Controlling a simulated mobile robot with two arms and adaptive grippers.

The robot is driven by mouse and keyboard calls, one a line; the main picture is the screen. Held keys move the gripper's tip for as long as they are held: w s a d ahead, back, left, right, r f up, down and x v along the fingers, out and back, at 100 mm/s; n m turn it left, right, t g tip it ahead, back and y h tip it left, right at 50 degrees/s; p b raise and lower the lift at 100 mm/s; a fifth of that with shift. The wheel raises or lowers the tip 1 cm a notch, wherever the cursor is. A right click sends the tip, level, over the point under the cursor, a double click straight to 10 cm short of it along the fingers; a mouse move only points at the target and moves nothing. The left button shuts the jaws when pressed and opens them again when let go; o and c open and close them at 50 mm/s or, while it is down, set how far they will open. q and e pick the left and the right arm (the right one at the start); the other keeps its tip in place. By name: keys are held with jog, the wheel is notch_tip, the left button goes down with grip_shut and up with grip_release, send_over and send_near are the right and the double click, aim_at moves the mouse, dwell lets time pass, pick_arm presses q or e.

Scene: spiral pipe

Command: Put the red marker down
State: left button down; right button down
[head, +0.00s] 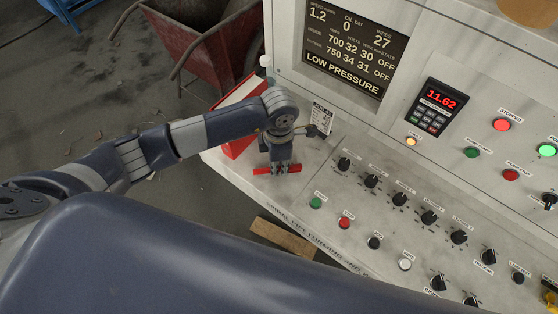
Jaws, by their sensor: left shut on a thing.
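My left gripper (279,168) is pointing down over the left end of the grey control desk (237,166). It is shut on the red marker (263,171). The marker lies sideways across the fingers, and a red end shows on each side of them. Its middle is hidden by the fingers. The marker is at or very close to the desk surface; I cannot tell whether it touches. My right gripper is not in view.
A red and white box (238,110) stands behind the gripper. Knobs and buttons, including a green button (316,203), lie to the right. A screen (343,45) reads LOW PRESSURE. A red wheelbarrow (203,50) stands on the floor beyond. A plank (283,238) lies below the desk edge.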

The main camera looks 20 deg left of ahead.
pick_arm(q)
jog(key=shift+f, duration=0.2)
jog(key=shift+f, duration=0.25)
jog(key=c, duration=1.6)
grip_release()
jog(key=shift+r, duration=0.1)
